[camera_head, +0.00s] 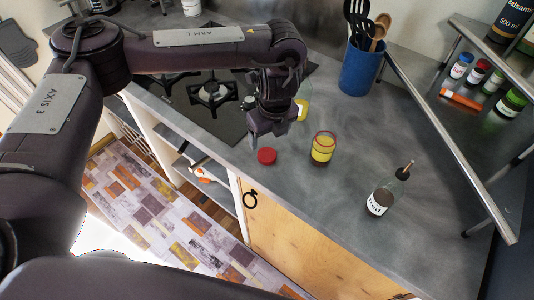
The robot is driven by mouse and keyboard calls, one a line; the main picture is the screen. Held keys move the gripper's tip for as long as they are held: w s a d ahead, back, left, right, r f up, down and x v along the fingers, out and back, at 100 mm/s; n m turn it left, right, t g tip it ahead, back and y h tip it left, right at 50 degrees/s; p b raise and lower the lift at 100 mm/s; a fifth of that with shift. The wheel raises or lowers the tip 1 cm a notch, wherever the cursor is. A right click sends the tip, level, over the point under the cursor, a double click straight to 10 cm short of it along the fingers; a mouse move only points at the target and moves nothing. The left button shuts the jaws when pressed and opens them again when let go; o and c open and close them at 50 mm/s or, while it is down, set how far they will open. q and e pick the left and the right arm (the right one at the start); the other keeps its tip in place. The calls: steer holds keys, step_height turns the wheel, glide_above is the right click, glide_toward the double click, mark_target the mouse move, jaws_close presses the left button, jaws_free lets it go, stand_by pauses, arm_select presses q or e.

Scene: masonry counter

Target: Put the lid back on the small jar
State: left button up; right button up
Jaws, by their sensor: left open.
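A red round lid (267,156) lies flat on the grey counter near its front edge. A small glass jar (322,148) with yellow contents and reddish bands near its top stands upright to the right of the lid, apart from it. My left gripper (272,137) points down above and just behind the lid in the picture, open and empty, with its fingers apart. Another glass item with yellow in it (302,108) is partly hidden behind the left gripper. My right gripper is not in view.
A dark bottle with a white label (379,201) stands to the right. A blue utensil holder (359,70) stands at the back. A metal-framed shelf with spice jars (475,75) is at the right. A gas hob (213,92) lies left. Counter between jar and bottle is clear.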

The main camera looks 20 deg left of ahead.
mark_target(267, 154)
arm_select(q)
steer(key=shift+w+a+f, duration=0.1)
steer(key=shift+a+f, duration=0.05)
steer(key=shift+f, duration=1.05)
steer(key=shift+f, duration=0.3)
steer(key=f, duration=0.3)
steer(key=shift+s+f, duration=0.2)
steer(key=shift+f, duration=0.1)
steer(key=shift+w+a+f+b, duration=0.15)
steer(key=shift+f+b, duration=0.15)
steer(key=shift+f, duration=0.2)
steer(key=c, duration=1)
